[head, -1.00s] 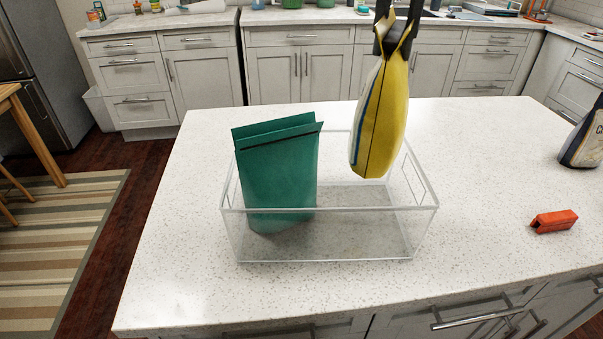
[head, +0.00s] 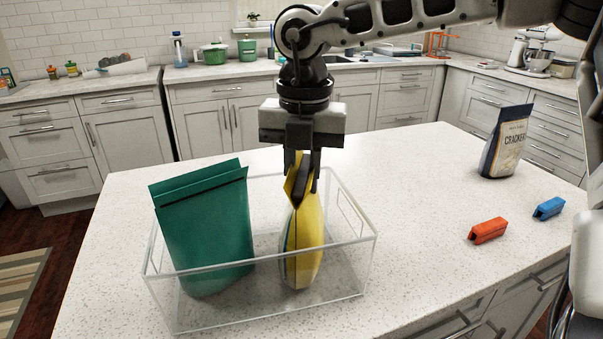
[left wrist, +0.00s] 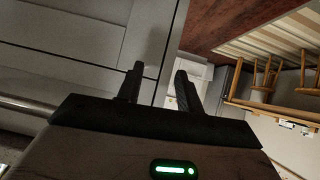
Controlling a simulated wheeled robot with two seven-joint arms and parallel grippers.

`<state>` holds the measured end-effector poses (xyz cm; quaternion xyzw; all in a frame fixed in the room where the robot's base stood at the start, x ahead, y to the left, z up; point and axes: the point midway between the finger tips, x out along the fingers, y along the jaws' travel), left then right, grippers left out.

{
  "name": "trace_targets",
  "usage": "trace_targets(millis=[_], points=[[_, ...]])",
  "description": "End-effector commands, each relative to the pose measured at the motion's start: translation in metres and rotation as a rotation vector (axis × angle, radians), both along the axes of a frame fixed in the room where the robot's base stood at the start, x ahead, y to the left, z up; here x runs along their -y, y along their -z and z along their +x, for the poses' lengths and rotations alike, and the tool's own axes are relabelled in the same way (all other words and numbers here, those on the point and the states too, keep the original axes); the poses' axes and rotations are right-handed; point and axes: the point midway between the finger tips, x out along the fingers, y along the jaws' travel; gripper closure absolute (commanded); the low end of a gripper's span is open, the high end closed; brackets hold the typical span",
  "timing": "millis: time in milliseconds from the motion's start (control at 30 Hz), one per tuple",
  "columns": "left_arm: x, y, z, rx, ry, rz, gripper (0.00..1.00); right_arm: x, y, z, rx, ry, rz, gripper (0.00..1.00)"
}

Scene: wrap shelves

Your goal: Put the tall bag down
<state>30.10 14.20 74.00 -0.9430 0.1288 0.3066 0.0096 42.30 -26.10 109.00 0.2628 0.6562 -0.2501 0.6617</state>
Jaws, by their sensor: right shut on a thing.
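A tall yellow bag (head: 303,240) with a blue and white side stands upright inside a clear open bin (head: 345,297), in its right half. My right gripper (head: 301,185) is above it, pointing down, shut on the bag's narrow top. The bag's bottom is at or very near the bin floor; I cannot tell whether it touches. A green bag (head: 205,232) with a folded top leans in the left half of the bin, apart from the yellow one. My left gripper (left wrist: 158,88) shows in the left wrist view with its fingers apart and nothing between them, away from the bin.
The bin stands on a white speckled island counter (head: 420,200). An orange clip (head: 487,231), a blue clip (head: 548,208) and a dark and cream cracker bag (head: 507,142) are at the right. The counter between them and the bin is clear.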

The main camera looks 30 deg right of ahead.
Motion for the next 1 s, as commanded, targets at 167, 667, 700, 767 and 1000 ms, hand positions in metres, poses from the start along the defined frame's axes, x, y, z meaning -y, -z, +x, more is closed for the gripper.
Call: trace_targets(millis=[167,667,700,767,1000], points=[[0.000,0.003,-0.001,-0.006,0.000,0.003,0.64,0.000,0.003,0.001,0.003,0.000,-0.001,1.00],[0.000,0.001,0.001,0.000,0.000,0.001,0.64,0.000,-0.003,0.001,0.004,0.001,-0.001,0.56],[0.000,0.000,0.001,0.001,0.000,0.001,0.64,0.000,-0.007,0.001,0.004,0.001,-0.001,0.56],[0.000,0.000,0.001,0.002,0.000,0.000,0.64,0.000,-0.016,0.001,0.006,0.002,-0.002,0.56],[0.000,-0.001,0.002,0.006,0.000,-0.001,0.64,0.001,-0.067,0.000,0.007,0.001,-0.003,0.56]])
